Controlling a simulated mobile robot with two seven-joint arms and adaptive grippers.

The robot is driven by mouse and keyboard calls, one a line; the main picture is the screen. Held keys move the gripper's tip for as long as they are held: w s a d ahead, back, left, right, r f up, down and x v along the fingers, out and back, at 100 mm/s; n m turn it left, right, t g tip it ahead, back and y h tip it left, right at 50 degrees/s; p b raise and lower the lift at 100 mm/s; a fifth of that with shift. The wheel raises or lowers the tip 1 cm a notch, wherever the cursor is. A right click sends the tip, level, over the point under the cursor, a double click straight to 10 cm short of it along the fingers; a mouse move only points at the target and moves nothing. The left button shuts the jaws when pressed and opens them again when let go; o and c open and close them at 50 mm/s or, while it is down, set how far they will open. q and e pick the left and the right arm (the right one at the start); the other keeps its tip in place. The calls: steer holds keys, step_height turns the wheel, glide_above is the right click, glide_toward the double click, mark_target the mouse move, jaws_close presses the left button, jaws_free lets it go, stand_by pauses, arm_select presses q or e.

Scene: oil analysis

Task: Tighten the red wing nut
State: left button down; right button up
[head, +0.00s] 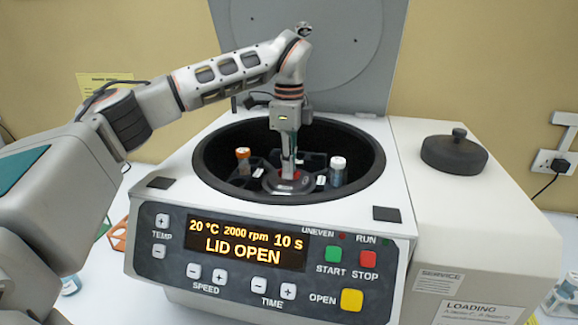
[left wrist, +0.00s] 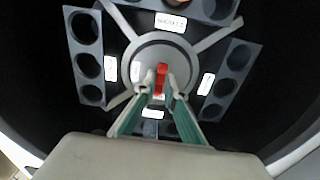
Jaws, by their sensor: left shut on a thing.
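The red wing nut (left wrist: 161,77) sits at the centre of the grey round hub of the rotor, inside the open centrifuge bowl. In the left wrist view my left gripper (left wrist: 160,90) points down at the hub, with its two green-sided fingers closed on either side of the wing nut. In the head view the left gripper (head: 288,165) reaches down into the bowl from above, and a bit of red shows at its tips. The fingers hide part of the wing nut there. My right gripper is in neither view.
The centrifuge lid (head: 345,60) stands open behind the bowl, and the display (head: 234,238) reads LID OPEN. An orange-capped tube (head: 243,160) and a white-capped tube (head: 337,171) stand in the rotor near the gripper. A black knobbed lid (head: 454,152) rests at the right.

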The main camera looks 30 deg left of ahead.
arm_select(q)
steer(key=shift+m, duration=0.3)
steer(key=m, duration=0.3)
steer(key=shift+m, duration=0.4)
steer(key=m, duration=0.9)
steer(key=shift+m, duration=2)
steer(key=c, duration=2.1)
jaws_free()
